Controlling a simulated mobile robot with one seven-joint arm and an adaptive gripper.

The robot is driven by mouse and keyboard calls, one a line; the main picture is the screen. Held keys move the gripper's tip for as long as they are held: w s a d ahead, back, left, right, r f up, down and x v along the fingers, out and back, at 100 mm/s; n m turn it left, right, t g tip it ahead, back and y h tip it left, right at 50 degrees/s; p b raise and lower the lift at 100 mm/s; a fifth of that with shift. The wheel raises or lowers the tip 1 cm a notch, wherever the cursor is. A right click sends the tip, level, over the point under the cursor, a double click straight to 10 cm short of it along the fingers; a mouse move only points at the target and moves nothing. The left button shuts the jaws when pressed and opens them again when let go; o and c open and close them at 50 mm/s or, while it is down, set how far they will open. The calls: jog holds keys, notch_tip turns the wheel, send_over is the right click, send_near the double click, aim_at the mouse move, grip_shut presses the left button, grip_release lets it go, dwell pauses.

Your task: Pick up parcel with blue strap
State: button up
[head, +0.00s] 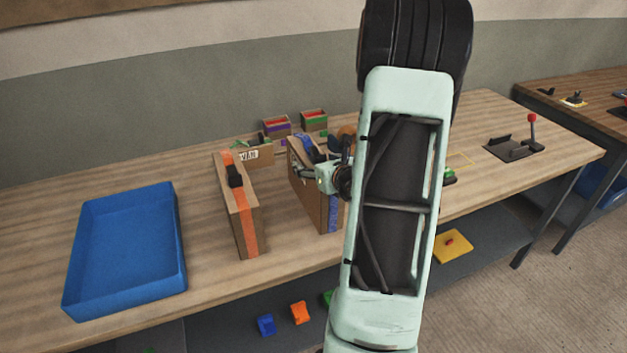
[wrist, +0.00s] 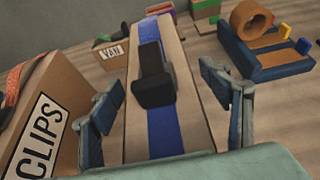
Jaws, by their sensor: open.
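The parcel with the blue strap (head: 308,189) is an upright, narrow brown cardboard box on the wooden table, partly hidden by my arm in the head view. In the wrist view, its top (wrist: 189,112) fills the middle, with the blue strap (wrist: 164,132) running along it and a black handle (wrist: 154,88) on the strap. My gripper (head: 337,178) is at the parcel. In the wrist view my gripper (wrist: 164,90) is open, with one finger to each side of the black handle. Contact with the parcel cannot be told.
A similar parcel with an orange strap (head: 246,221) stands to the left; a box labelled CLIPS (wrist: 62,115) shows close left in the wrist view. A blue tray (head: 172,262) lies further left. A tape dispenser (wrist: 255,66) is to the right. Small bins (head: 314,119) stand behind.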

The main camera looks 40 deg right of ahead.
jog(key=shift+c, duration=0.3)
grip_shut()
jog(key=shift+w+r, duration=0.1)
